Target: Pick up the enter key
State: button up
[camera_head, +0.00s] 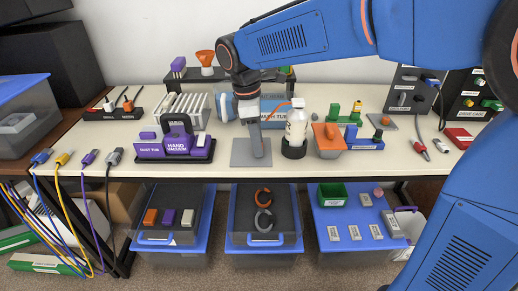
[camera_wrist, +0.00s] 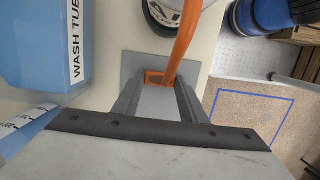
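I cannot pick out the enter key for certain, as labels on the small parts are too small to read. My gripper (camera_head: 257,148) points down at the grey square mat (camera_head: 239,153) in the middle of the table. In the wrist view its dark fingers (camera_wrist: 157,90) stand over the mat, with a light grey surface between them and an orange piece at their tips. I cannot tell whether they hold anything. The white spray bottle (camera_head: 297,127), with a long orange nozzle, stands just right of my gripper.
An orange-topped grey container (camera_head: 329,138) is right of the bottle. The blue wash tub (camera_wrist: 38,40) is behind. Below are a left bin (camera_head: 203,228), a middle bin (camera_head: 297,237) and a right tray of small grey blocks (camera_head: 350,205).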

jog(key=shift+c, duration=1)
